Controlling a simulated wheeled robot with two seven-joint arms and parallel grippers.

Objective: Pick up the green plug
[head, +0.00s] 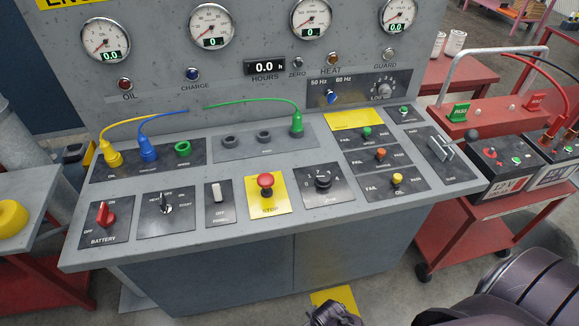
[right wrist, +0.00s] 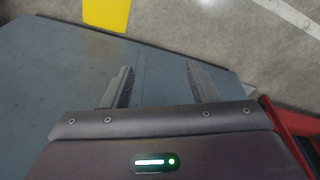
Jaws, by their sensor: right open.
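The green plug (head: 296,127) stands upright at the right end of a grey panel (head: 230,150) on the sloped console. Its green cable arches left from its top to the console's back. Two dark empty sockets are to its left on the same panel. A green-ringed socket (head: 183,149) is on the dark panel further left, beside the yellow plug (head: 112,155) and blue plug (head: 147,150). My right gripper (right wrist: 160,67) is open and empty, low in front of the console and well away from the green plug. My left gripper is not in view.
The console top carries a red stop button (head: 265,181), a red battery switch (head: 105,214) and other knobs. Gauges fill the upright panel behind. A red cart (head: 450,215) with batteries stands at right; a yellow object (head: 12,218) sits on the left table. Space above the console is clear.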

